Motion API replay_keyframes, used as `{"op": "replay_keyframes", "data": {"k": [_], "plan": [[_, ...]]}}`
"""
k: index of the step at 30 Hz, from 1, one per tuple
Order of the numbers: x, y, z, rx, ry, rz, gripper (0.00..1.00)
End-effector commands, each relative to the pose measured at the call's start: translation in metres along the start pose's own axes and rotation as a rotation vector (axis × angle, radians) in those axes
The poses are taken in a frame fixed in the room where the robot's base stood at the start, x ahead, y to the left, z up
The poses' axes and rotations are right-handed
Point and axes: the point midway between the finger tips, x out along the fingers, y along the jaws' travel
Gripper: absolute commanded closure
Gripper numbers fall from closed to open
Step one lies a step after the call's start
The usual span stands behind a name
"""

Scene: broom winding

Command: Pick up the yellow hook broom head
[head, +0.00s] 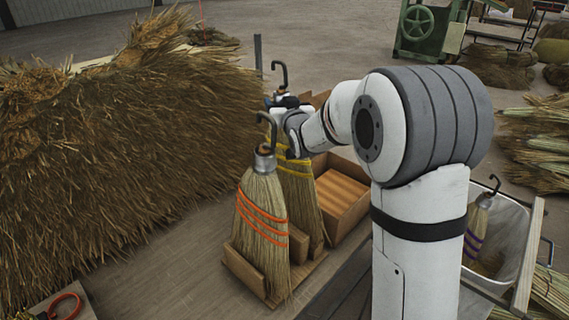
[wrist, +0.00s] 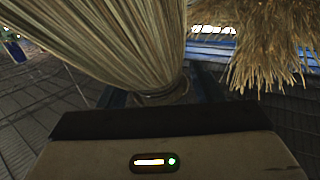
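The yellow-banded broom head (head: 300,190) stands upright in the head view, partly hidden behind the orange-banded one. A dark hook (head: 279,75) rises above it. In the wrist view, straw bristles (wrist: 110,40) fill the upper left and narrow to a bound neck (wrist: 160,96). The dark fingers of my gripper (wrist: 162,98) lie on either side of this neck. I cannot tell whether they press on it. No yellow band shows there.
The orange-banded broom head (head: 262,215) with its own hook stands close in front on a wooden stand (head: 245,272). A wooden box (head: 345,200) lies right of the brooms. A big straw heap (head: 120,150) fills the left. A purple-banded broom (head: 477,225) sits in a bin at right.

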Motion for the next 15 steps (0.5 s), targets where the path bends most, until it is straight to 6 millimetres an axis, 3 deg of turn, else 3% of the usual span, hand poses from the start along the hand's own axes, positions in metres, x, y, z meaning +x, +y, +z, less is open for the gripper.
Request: {"op": "replay_keyframes", "data": {"k": [15], "plan": [[-0.0003, 0.0009, -0.0001, 0.0, 0.0, 0.001, 0.83]]}}
